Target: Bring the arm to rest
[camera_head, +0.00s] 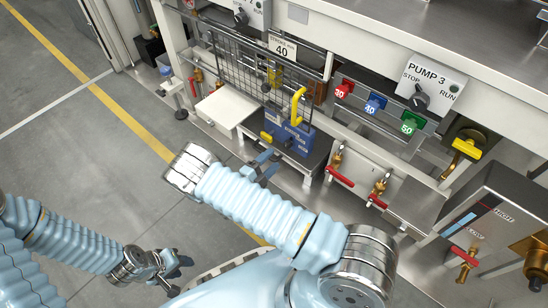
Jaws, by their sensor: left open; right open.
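My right arm reaches from the lower right up and left across the middle of the view. Its bellows-covered forearm hides part of the hand. My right gripper (268,166) is open, showing just beyond the forearm, close to the front of the low bench and the blue unit (294,137). I see nothing held between its fingers. My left gripper (181,273) is open and empty at the lower left, over the grey floor, apart from the bench.
A wire guard (238,62) and yellow handle (298,103) stand near the blue unit. Red-handled taps (340,176) project at right. The floor (70,140) at left is clear.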

